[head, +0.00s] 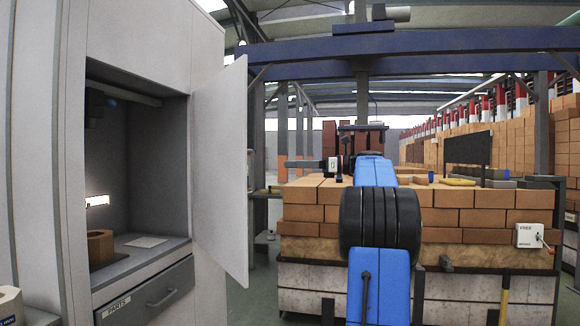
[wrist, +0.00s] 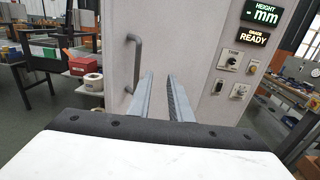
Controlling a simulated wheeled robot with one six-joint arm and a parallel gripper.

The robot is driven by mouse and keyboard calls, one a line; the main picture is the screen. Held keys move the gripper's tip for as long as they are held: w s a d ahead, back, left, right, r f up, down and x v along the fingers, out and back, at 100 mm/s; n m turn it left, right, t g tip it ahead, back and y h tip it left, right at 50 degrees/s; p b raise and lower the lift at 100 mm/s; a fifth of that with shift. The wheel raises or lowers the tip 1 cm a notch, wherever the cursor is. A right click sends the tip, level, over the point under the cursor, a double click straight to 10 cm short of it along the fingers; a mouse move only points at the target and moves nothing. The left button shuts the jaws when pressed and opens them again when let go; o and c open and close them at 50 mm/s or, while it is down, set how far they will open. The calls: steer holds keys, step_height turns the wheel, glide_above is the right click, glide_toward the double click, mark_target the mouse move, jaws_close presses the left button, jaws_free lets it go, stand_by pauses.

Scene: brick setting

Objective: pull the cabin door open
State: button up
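The cabin (head: 150,50) stands at the left of the head view. Its pale door (head: 220,180) stands swung outward, showing a dark recess. In the wrist view a grey vertical bar handle (wrist: 134,62) is fixed on a pale upright panel (wrist: 175,45), which looks like the door's outer face. My gripper (wrist: 160,78) is open, with an empty gap between its two fingers. The fingers point at the panel just right of the handle, apart from it. In the head view my gripper (head: 300,163) is small, right of the door, pointing left.
A drawer (head: 150,298) marked PARTS is below the recess. A brick stack (head: 430,215) fills the right. The wrist view shows a panel with displays (wrist: 260,20) and knobs at right, and a bench with a red box (wrist: 84,64) at left. Grey floor shows between.

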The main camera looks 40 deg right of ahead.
steer(key=shift+s+d, duration=0.35)
steer(key=shift+d, duration=0.5)
steer(key=shift+c, duration=0.6)
